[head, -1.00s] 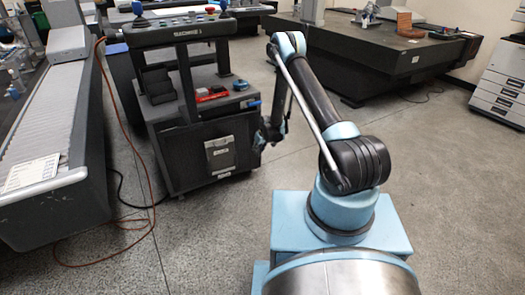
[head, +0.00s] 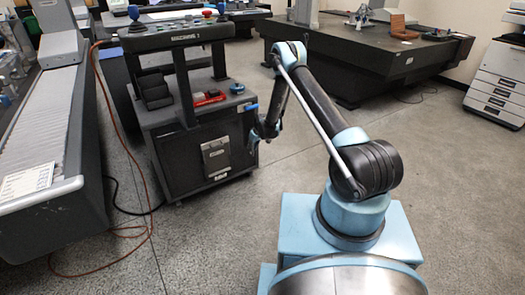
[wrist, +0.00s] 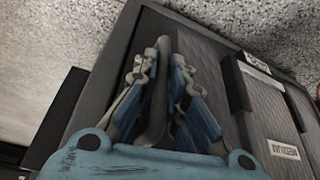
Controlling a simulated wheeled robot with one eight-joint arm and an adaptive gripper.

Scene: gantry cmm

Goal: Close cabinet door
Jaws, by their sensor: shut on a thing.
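The cabinet (head: 165,130) is the dark lower part of a wheeled console cart, left of centre in the head view. Its dark front door (head: 184,165) carries a grey document holder and looks flush or nearly flush with the cabinet; the exact gap cannot be told. My gripper (head: 266,132) is at the cabinet's right front edge. In the wrist view, my gripper (wrist: 160,88) is shut on a dark upright bar, seemingly the door handle (wrist: 157,80), with a finger on each side. The door surface (wrist: 208,62) shows beside it. The grip's contact points are partly hidden.
A long grey machine bed (head: 42,150) stands at the left, with an orange cable (head: 150,205) on the floor beside it. A large dark table (head: 365,65) is behind my arm. White drawers (head: 497,85) stand far right. The floor at front centre is open.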

